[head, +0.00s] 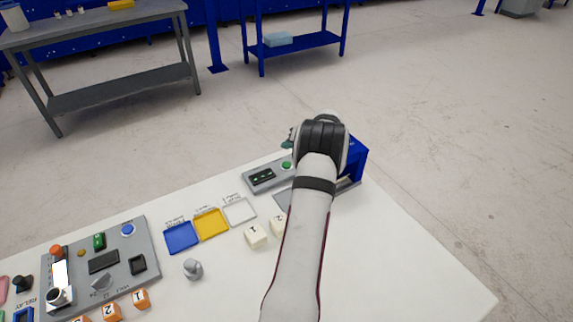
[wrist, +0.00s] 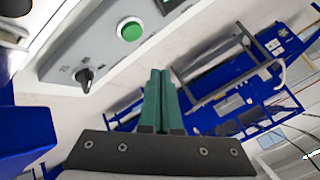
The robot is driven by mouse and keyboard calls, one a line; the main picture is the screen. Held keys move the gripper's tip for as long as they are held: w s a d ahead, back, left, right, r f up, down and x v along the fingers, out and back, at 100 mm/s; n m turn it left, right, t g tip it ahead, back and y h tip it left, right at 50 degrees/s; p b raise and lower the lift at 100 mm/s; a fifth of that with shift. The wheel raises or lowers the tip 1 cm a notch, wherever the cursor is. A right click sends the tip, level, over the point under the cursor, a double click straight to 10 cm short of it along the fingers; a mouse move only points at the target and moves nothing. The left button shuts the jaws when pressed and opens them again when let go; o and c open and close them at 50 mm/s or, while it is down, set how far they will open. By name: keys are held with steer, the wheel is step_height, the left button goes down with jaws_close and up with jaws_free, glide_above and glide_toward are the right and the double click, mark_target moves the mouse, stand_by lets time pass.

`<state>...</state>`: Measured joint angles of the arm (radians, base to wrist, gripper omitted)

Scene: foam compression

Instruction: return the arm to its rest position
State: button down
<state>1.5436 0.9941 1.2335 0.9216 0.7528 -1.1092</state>
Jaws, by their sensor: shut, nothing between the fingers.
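My arm (head: 308,230) reaches from the bottom of the head view to the far edge of the white table, with its wrist over the blue press-like frame (head: 357,162). In the wrist view, my gripper (wrist: 160,72) shows two green fingers lying together, with nothing between them. The fingers point past a grey control panel (wrist: 60,62) with a green button (wrist: 130,30) and a black knob (wrist: 85,76), and appear clear of it. In the head view my wrist hides most of the gripper and part of the blue frame.
The white table (head: 400,270) is bare to the right of my arm. To the left are white numbered cubes (head: 256,236), blue (head: 181,237) and yellow (head: 210,223) squares, a grey knob (head: 193,269), a relay panel (head: 140,285) and orange cubes (head: 141,299).

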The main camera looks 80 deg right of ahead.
stand_by(0.7)
steer(key=w+a+r+n+y, duration=0.2)
steer(key=w+a+r, duration=0.2)
steer(key=w+a, duration=0.45)
steer(key=w+a+r+n+y, duration=0.1)
steer(key=w+a+r+y, duration=0.1)
steer(key=w+a+r, duration=0.5)
steer(key=w+a+r+n+y, duration=0.1)
steer(key=w+a+y, duration=0.15)
steer(key=a, duration=0.65)
steer(key=w+a+r+n+y, duration=0.15)
steer(key=w+a, duration=0.25)
steer(key=a, duration=0.4)
steer(key=s+a+r+n+g+y, duration=0.15)
steer(key=s+a, duration=0.25)
steer(key=a, duration=0.8)
steer(key=s+a+n+g, duration=0.2)
steer(key=s+a+g, duration=0.15)
steer(key=a, duration=0.95)
steer(key=s+a+f+n+g+h, duration=0.1)
steer(key=s+a, duration=0.2)
steer(key=s, duration=0.5)
steer(key=s+a+f+n+g+h, duration=0.1)
steer(key=s+a, duration=0.3)
steer(key=s, duration=0.3)
steer(key=shift+s+f, duration=0.3)
steer(key=shift+s, duration=0.05)
